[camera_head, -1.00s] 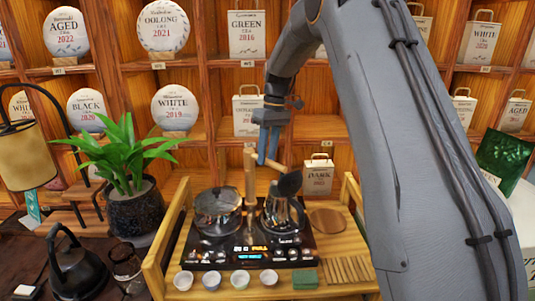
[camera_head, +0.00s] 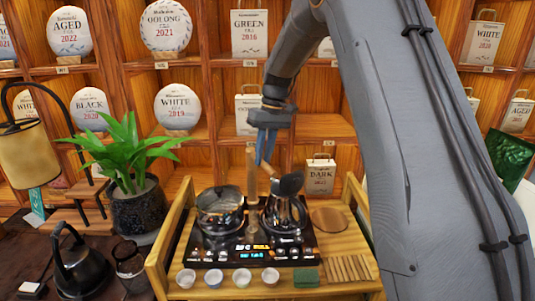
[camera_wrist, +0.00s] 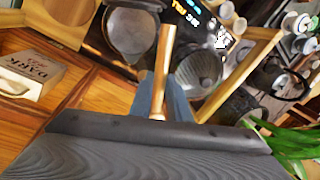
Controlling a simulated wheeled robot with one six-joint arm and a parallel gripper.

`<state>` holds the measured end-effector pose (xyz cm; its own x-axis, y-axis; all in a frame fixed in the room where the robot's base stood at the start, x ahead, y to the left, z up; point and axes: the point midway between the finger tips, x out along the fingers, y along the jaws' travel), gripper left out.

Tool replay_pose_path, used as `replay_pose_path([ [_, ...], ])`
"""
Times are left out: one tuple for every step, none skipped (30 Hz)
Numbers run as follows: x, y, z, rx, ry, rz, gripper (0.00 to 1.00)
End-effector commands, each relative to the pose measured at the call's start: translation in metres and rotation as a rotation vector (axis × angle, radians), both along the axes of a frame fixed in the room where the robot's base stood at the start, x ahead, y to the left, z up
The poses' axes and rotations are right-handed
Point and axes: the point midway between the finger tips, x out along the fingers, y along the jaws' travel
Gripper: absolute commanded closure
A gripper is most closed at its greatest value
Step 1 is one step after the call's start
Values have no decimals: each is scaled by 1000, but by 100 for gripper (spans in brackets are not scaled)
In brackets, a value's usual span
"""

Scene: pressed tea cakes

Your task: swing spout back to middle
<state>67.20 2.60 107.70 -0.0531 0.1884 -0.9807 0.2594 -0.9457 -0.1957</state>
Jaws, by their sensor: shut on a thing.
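The spout (camera_wrist: 163,55) is a copper-brown bar in the wrist view, rising from between my blue fingertips. In the head view its upright wooden-brown post (camera_head: 252,175) stands between two pots on the black cooker (camera_head: 250,250). My gripper (camera_head: 266,148) is beside the top of the post, pointing down, and is shut on the spout; it also shows in the wrist view (camera_wrist: 162,100). The spout's outlet end is hard to make out behind the fingers. A lidded glass pot (camera_head: 220,211) is left of the post, a kettle with a dark handle (camera_head: 286,211) right of it.
The cooker sits on a wooden tray table (camera_head: 185,235). Several small cups (camera_head: 228,279) and a green block (camera_head: 306,277) line its front. A potted plant (camera_head: 138,208) stands left. Shelves with tea cakes and a DARK box (camera_head: 320,177) are behind.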

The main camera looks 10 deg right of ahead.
Motion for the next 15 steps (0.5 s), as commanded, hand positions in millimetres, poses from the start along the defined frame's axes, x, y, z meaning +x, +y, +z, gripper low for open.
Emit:
replay_pose_path([
  [-1,3,2,0,-3,-38,100],
  [-2,5,2,0,-3,-64,100],
  [-2,8,2,0,-3,-97,100],
  [-2,10,2,0,-3,-122,100],
  [-3,12,2,0,-4,-146,100],
  [-3,15,2,0,-4,-178,100],
  [-3,16,2,0,-4,-202,100],
  [-4,18,2,0,-3,-224,100],
  [-4,20,3,0,-5,-253,100],
  [-3,22,3,0,-5,-273,100],
  [-4,23,3,0,-5,-293,100],
  [-4,26,2,1,-4,-317,100],
  [-4,27,2,1,-4,-334,100],
  [-4,28,2,1,-4,-349,100],
  [-4,30,2,1,-5,-369,100],
])
